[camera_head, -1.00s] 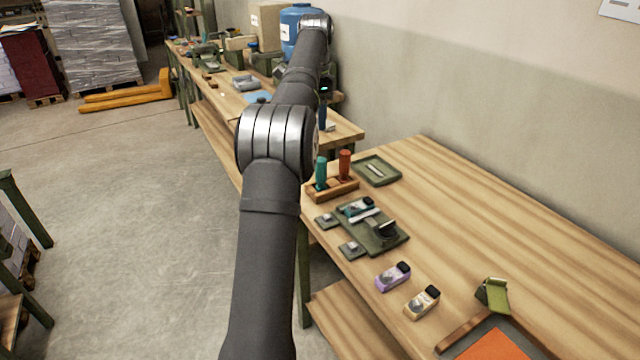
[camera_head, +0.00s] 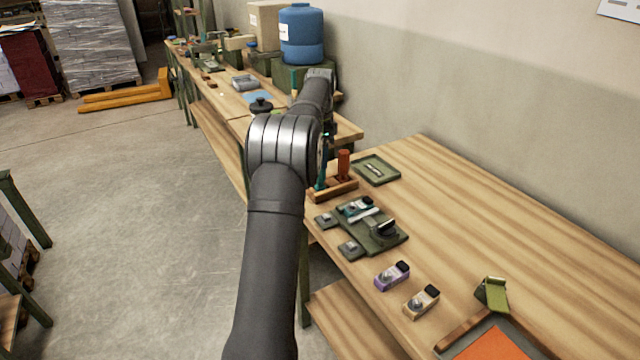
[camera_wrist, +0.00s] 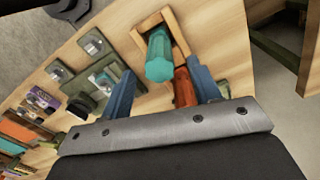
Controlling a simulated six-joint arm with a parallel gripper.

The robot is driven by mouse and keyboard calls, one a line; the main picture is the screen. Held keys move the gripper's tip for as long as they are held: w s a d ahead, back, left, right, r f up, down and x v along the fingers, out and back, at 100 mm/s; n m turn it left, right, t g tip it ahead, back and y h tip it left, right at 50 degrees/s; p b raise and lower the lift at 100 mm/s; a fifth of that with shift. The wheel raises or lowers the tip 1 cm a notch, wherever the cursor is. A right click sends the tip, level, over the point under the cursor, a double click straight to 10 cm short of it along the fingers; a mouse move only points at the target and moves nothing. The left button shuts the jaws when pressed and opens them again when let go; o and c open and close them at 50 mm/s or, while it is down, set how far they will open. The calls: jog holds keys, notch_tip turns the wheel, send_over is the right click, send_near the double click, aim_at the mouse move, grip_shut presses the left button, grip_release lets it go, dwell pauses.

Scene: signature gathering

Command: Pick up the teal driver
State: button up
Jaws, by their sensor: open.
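The teal driver (camera_wrist: 158,56) stands upright in a wooden rack (camera_wrist: 150,22) in the wrist view, its faceted handle end facing the camera. It lies just beyond and between the tips of my gripper's blue fingers (camera_wrist: 163,72), which are apart with nothing held. An orange-red driver (camera_wrist: 184,88) stands beside it in the same rack and shows between the fingers. In the head view the teal driver (camera_head: 319,184) is mostly hidden behind my arm and gripper, above the rack (camera_head: 336,190); the orange-red driver (camera_head: 344,163) is clear.
A green tray (camera_head: 392,178) lies behind the rack. A dark plate (camera_head: 392,245) with a teal device sits in front, with small grey blocks beside it. Purple (camera_head: 392,276) and tan (camera_head: 421,302) devices lie nearer.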

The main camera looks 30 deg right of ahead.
jog(key=shift+a+f, duration=0.1)
jog(key=shift+f, duration=3.05)
jog(key=shift+c, duration=0.5)
jog(key=c, duration=1)
